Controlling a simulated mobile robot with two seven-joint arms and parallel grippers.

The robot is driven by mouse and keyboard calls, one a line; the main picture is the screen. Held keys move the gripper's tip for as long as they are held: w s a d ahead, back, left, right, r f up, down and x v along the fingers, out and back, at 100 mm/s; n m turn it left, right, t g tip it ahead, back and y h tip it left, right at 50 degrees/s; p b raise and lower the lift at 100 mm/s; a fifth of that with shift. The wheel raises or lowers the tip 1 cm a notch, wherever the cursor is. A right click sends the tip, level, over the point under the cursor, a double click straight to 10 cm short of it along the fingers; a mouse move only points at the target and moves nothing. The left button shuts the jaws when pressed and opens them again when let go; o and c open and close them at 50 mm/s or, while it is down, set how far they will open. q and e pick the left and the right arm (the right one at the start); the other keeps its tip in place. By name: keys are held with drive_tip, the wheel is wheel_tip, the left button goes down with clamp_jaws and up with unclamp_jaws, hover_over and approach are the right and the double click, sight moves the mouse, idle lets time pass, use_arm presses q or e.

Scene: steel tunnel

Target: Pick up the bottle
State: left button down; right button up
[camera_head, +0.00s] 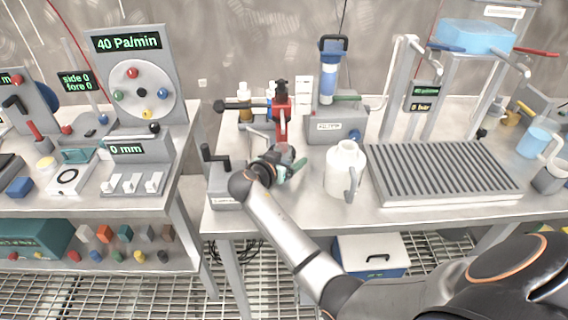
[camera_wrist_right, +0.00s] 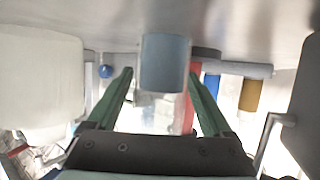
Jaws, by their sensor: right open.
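A small grey-blue cylinder (camera_wrist_right: 165,62), which may be the bottle, stands between the two green fingers of my right gripper (camera_wrist_right: 160,85) in the right wrist view. That view looks upside down, with the bench surface at the top. The fingers are open, with a gap on each side of the cylinder. An amber bottle (camera_head: 245,108) stands farther back on the left. My left gripper is not in view.
A white jug (camera_head: 342,166) stands close to the right of my gripper, also in the wrist view (camera_wrist_right: 40,80). A grey block with a crank (camera_head: 222,186) sits to the left. A red fixture (camera_head: 282,118) stands behind. A ribbed tray (camera_head: 440,172) lies at right.

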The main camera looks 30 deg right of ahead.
clamp_jaws()
idle(0.5)
drive_tip(key=shift+r, duration=0.2)
